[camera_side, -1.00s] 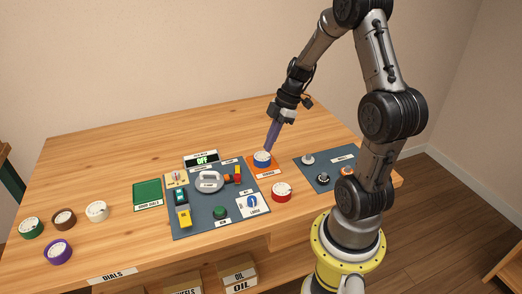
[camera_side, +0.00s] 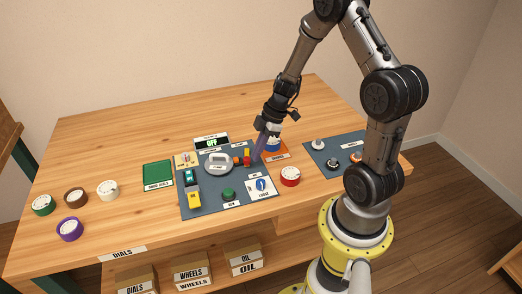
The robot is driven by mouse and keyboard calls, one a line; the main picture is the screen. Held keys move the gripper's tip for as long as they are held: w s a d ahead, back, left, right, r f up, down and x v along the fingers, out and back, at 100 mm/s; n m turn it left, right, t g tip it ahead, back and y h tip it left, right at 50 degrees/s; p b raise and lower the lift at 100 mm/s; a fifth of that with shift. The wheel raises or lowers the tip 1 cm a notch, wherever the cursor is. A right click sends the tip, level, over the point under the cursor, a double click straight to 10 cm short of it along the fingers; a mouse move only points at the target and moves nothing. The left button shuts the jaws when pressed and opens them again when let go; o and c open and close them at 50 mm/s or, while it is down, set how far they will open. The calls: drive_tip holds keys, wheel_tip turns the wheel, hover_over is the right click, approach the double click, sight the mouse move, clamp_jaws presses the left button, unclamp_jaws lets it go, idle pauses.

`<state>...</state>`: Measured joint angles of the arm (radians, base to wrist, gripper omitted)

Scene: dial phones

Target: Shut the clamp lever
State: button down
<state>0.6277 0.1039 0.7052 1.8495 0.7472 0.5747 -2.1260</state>
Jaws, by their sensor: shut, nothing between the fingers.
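A small red and orange piece (camera_side: 243,158), which looks like the clamp lever, stands at the upper right of the dark panel (camera_side: 209,206), just right of the grey round fixture (camera_side: 218,162). Its exact angle is too small to tell. My gripper (camera_side: 256,157) is shut and empty. Its purple fingers point down close to the right side of the red piece; I cannot tell whether they touch it.
A white card with a blue knob (camera_side: 262,186), a green button (camera_side: 228,194) and a yellow piece (camera_side: 194,200) are on the panel. A red dial (camera_side: 290,177) sits to its right. A second panel (camera_side: 337,148) lies farther right. Several dials stand at left; the back table is clear.

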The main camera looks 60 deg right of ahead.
drive_tip(key=shift+w+a+m, duration=0.4)
drive_tip(key=shift+a, duration=0.1)
drive_tip(key=shift+w+a+m, duration=0.25)
drive_tip(key=shift+w+m, duration=0.05)
drive_tip(key=shift+m, duration=0.3)
drive_tip(key=shift+d, duration=0.2)
